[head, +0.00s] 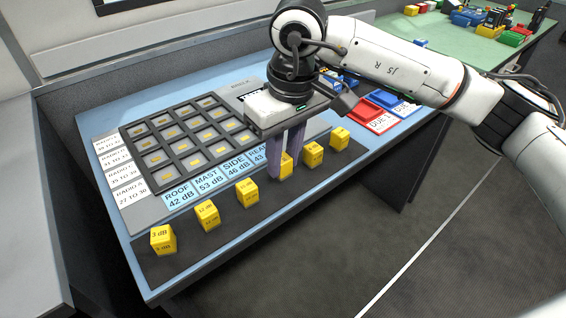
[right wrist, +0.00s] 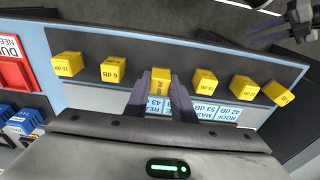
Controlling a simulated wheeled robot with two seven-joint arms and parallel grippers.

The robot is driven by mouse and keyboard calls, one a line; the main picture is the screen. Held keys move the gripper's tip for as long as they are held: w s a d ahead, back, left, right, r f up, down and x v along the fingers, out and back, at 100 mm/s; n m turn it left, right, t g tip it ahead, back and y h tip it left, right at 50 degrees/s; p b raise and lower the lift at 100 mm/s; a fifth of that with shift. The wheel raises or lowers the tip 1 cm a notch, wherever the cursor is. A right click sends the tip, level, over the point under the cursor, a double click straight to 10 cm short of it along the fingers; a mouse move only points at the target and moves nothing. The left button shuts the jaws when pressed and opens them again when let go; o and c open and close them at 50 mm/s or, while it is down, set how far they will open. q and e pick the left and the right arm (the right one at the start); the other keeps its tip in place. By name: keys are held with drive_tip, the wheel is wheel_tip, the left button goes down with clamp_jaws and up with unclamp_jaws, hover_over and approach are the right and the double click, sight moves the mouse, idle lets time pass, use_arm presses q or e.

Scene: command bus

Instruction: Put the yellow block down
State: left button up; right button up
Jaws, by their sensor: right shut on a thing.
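My right gripper (head: 286,165) is shut on a yellow block (head: 286,168) at the dark strip along the desk's front. In the right wrist view the held block (right wrist: 160,82) sits between the purple fingers, its label partly readable as dB. I cannot tell whether its underside touches the strip. Other yellow blocks stand in a row on the dark strip (head: 222,238): a 3 dB block (head: 163,240), two more (head: 207,215) to its right, and two (head: 313,154) right of my gripper.
A grid of dark-framed square pockets (head: 160,140) lies behind the row, with blue dB labels (head: 181,196) in front of it. Red (head: 374,115) and blue (head: 398,103) bins stand at the right. A green table (head: 450,42) with coloured items is farther back.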

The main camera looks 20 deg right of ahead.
drive_tip(key=shift+f, duration=0.8)
drive_tip(key=shift+f, duration=0.15)
drive_tip(key=o, duration=1)
drive_tip(key=r, duration=0.4)
drive_tip(key=s+r, duration=0.1)
drive_tip(key=r, duration=0.3)
drive_tip(key=r+p, duration=0.1)
drive_tip(key=r, duration=0.3)
drive_tip(key=shift+s+d+r, duration=0.15)
drive_tip(key=shift+s+d, duration=0.05)
drive_tip(key=shift+d, duration=0.05)
